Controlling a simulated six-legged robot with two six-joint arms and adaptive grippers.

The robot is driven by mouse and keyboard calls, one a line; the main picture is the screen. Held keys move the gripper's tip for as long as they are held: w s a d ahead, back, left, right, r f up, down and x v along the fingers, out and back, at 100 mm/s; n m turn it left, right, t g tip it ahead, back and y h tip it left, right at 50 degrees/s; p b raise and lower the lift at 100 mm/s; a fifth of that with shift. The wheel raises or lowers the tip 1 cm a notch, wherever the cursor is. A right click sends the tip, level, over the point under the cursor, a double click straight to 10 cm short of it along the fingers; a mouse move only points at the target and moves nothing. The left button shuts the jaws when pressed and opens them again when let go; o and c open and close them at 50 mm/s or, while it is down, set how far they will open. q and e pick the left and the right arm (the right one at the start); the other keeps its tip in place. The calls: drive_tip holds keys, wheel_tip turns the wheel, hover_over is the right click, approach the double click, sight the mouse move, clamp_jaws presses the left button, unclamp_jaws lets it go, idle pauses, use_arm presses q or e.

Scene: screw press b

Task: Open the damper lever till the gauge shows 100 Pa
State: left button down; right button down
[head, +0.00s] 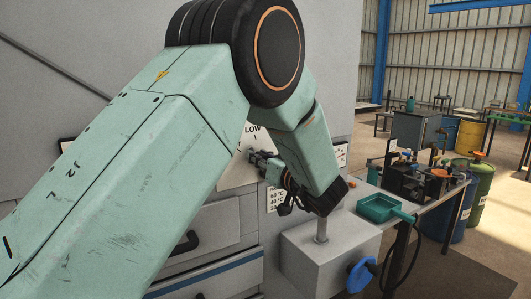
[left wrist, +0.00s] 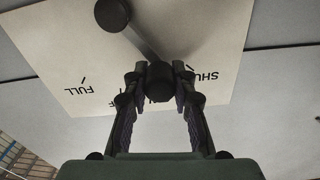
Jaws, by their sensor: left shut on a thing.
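The damper plate (left wrist: 215,45) fills the upper left wrist view, upside down, with FULL at left and SHUT at right; a middle mark is mostly hidden. The damper lever (left wrist: 143,42) runs from a round dark pivot down to a dark knob (left wrist: 160,82). My left gripper (left wrist: 158,88) has its fingers on either side of the knob and is shut on it. In the head view the left gripper (head: 268,168) is in front of the pale plate (head: 238,172), partly hidden by my arm. My right gripper is not in view.
A grey box with a post (head: 325,255) and blue knob (head: 361,275) stands right of the cabinet. Beside it is a bench with a green tray (head: 380,207). Drums (head: 478,190) stand farther right. A drawer front with a dark handle (head: 187,243) is below my arm.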

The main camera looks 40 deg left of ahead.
use_arm(q)
drive_tip(key=shift+w+d+r+m+p, duration=0.15)
drive_tip(key=shift+w+r+m+p, duration=0.3)
drive_tip(key=shift+m+p, duration=0.65)
drive_tip(key=shift+w+p, duration=0.2)
drive_tip(key=shift+p, duration=0.7)
drive_tip(key=shift+w+d+m+p, duration=0.15)
drive_tip(key=shift+w+m+p, duration=0.1)
drive_tip(key=shift+m+p, duration=0.3)
drive_tip(key=c, duration=1.4)
unclamp_jaws()
drive_tip(key=o, duration=0.3)
drive_tip(key=shift+w+a+f, duration=0.1)
drive_tip(key=shift+a+f, duration=0.05)
drive_tip(key=shift+a, duration=0.05)
drive_tip(key=shift+d, duration=0.15)
